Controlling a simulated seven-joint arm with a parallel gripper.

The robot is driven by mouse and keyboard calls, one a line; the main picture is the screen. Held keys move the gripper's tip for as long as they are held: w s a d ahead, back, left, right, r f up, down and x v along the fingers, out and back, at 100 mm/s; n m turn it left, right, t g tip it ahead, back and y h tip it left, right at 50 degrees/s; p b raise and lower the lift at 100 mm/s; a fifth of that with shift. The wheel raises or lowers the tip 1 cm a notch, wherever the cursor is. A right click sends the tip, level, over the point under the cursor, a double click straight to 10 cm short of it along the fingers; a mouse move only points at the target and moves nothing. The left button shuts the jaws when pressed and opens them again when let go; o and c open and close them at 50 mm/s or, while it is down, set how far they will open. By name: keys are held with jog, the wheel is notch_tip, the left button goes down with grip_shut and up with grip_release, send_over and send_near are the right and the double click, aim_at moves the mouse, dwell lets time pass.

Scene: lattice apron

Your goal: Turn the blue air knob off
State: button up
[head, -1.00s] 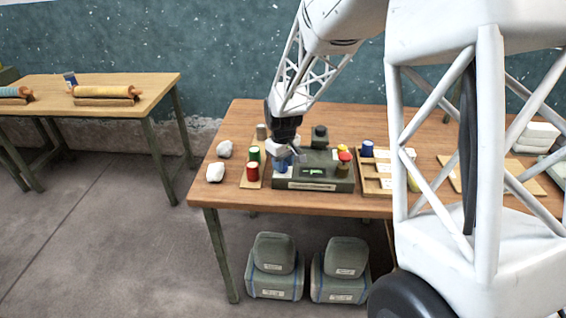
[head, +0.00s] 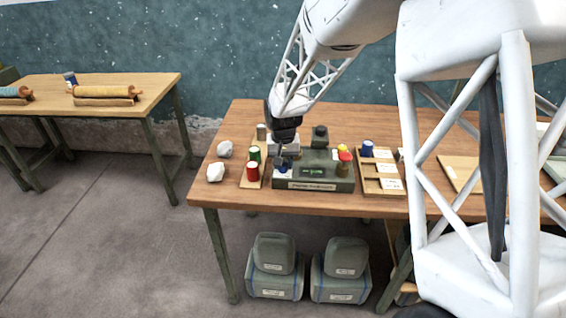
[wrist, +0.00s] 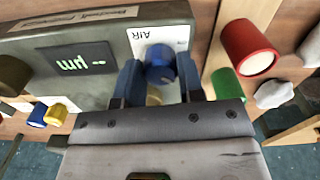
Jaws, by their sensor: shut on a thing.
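The blue air knob (wrist: 160,66) sits on the white AIR label plate (wrist: 155,38) of a grey-green instrument box (wrist: 100,25). In the head view the knob (head: 283,169) is at the left end of the box, directly under my gripper (head: 284,156). In the wrist view my gripper (wrist: 159,80) has one finger on each side of the knob and is shut on it. The knob's pointer position cannot be made out.
The box has a lit display (head: 313,171) and red (head: 345,157) and yellow (head: 343,148) parts at its right. A compartment tray (head: 381,184) is on the right. White rocks (head: 216,172) lie at the left.

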aim_at(283, 164)
jog(key=m, duration=0.5)
jog(key=shift+m, duration=0.3)
jog(key=m, duration=0.4)
jog(key=shift+m, duration=0.4)
jog(key=shift+r, duration=0.1)
jog(key=o, duration=0.9)
jog(key=shift+r, duration=3.85)
